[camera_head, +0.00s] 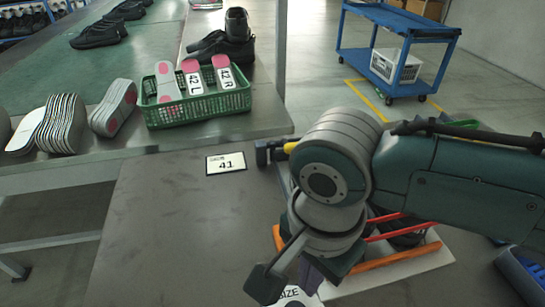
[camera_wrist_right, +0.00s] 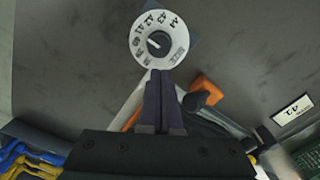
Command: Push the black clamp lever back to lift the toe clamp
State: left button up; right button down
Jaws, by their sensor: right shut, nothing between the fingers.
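My right gripper (camera_head: 311,277) points down over the front of the fixture, near the white size dial (camera_head: 293,298). In the right wrist view its two dark fingers (camera_wrist_right: 160,78) are together and empty, with their tips just below the dial (camera_wrist_right: 143,54). The fixture's orange bar (camera_head: 390,258) and white base (camera_head: 425,262) show beside and behind my wrist. A black rounded handle (camera_wrist_right: 196,100) lies close right of the fingers, by an orange end piece. A black end piece (camera_head: 264,151) stands at the fixture's far left. Which black part is the clamp lever is unclear; my arm hides the toe clamp.
A card marked 41 (camera_head: 226,163) lies on the grey table (camera_head: 150,220), whose left part is clear. A blue crate (camera_head: 522,270) is at the right edge. A blue cart (camera_head: 400,25) stands farther back.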

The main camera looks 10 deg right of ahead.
jog(key=shift+w, duration=0.1)
dwell(0.3)
jog(key=shift+w+f+b, duration=0.1)
jog(key=shift+w+b, duration=0.8)
jog(key=shift+w, duration=0.45)
jog(key=shift+s, duration=0.1)
